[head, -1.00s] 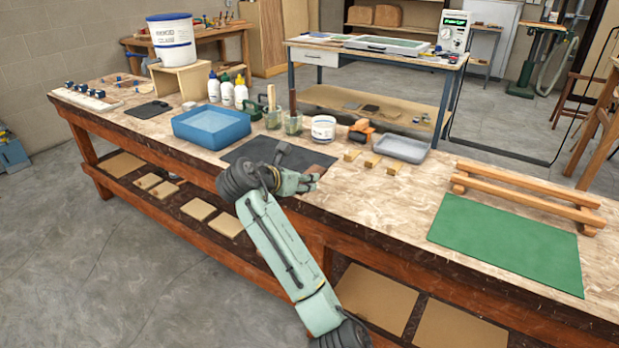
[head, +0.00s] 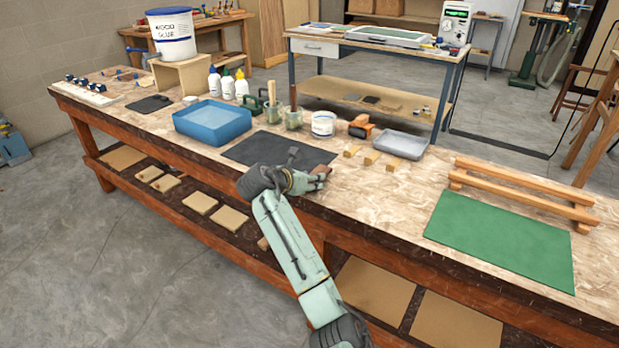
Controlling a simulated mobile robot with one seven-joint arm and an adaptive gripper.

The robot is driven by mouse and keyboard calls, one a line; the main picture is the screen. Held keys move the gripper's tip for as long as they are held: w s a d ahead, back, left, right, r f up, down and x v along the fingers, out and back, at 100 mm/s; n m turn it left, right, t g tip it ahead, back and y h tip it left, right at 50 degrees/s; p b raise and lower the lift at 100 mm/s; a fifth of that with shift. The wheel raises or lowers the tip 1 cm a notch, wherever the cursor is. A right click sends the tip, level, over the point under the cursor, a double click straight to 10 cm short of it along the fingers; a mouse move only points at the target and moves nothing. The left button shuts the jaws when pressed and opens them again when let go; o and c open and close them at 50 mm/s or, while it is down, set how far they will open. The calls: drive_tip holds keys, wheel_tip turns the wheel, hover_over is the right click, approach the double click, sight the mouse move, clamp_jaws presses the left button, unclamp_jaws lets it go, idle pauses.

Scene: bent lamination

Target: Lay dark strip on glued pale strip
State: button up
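My gripper (head: 314,182) is over the front edge of the workbench, by the right corner of the black mat (head: 262,151). It is small and seen partly from behind, so I cannot tell whether its fingers are open or shut. A small brown piece (head: 321,170) shows right at the fingertips; I cannot tell whether it is the dark strip, or whether it is held or lies on the bench. I cannot make out a glued pale strip. Several short pale wood blocks (head: 372,157) lie on the bench beyond the gripper.
A blue tub (head: 212,122), glue bottles (head: 241,86), jars (head: 294,118), a white pot (head: 323,124) and a grey tray (head: 401,144) stand along the back. To the right are a wooden rail rack (head: 525,195) and a green mat (head: 503,238). Bench between the mats is mostly clear.

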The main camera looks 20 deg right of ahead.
drive_tip(key=shift+s+f, duration=0.1)
drive_tip(key=shift+f, duration=0.5)
drive_tip(key=o, duration=0.8)
drive_tip(key=shift+f, duration=0.1)
drive_tip(key=o, duration=0.3)
drive_tip(key=shift+f, duration=0.2)
drive_tip(key=shift+o, duration=0.2)
drive_tip(key=shift+r, duration=0.1)
drive_tip(key=shift+a+r, duration=0.1)
drive_tip(key=shift+r, duration=0.15)
drive_tip(key=r+b+v, duration=0.1)
drive_tip(key=b+v, duration=0.1)
drive_tip(key=v, duration=1)
drive_tip(key=shift+b, duration=0.35)
drive_tip(key=shift+r, duration=0.15)
